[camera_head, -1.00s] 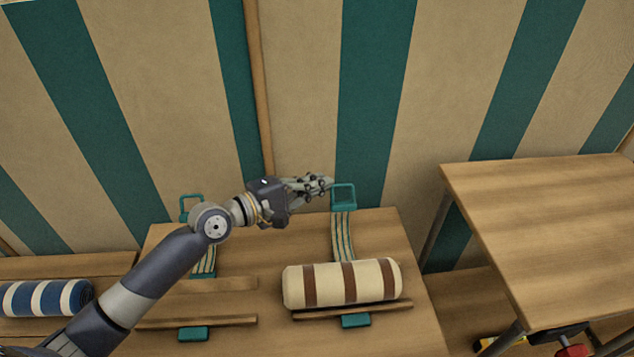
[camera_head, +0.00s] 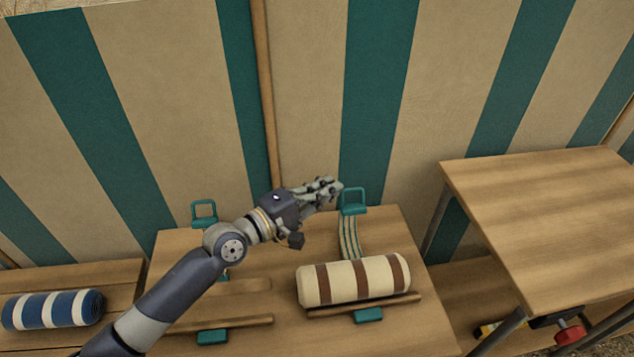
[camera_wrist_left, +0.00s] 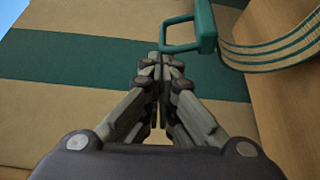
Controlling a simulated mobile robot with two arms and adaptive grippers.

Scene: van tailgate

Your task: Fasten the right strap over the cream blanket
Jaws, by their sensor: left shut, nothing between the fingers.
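The cream blanket (camera_head: 352,280) with brown bands lies rolled on the wooden tailgate board, behind a wooden rail. The right strap (camera_head: 350,237) is striped cream and green and runs up behind the blanket, not over it. Its upper end carries a teal buckle loop (camera_head: 353,200), standing at the board's back edge. A teal catch (camera_head: 368,315) sits in front of the blanket. My left gripper (camera_head: 332,187) is shut and empty, just left of the loop. In the left wrist view the loop (camera_wrist_left: 205,28) is just beyond the fingertips; contact is unclear. My right gripper is out of view.
A second teal loop (camera_head: 204,211) and catch (camera_head: 212,337) are at the left, partly behind my arm. A blue striped roll (camera_head: 54,310) lies far left. A bare wooden table (camera_head: 545,220) stands at the right. A striped cloth wall (camera_head: 300,90) closes the back.

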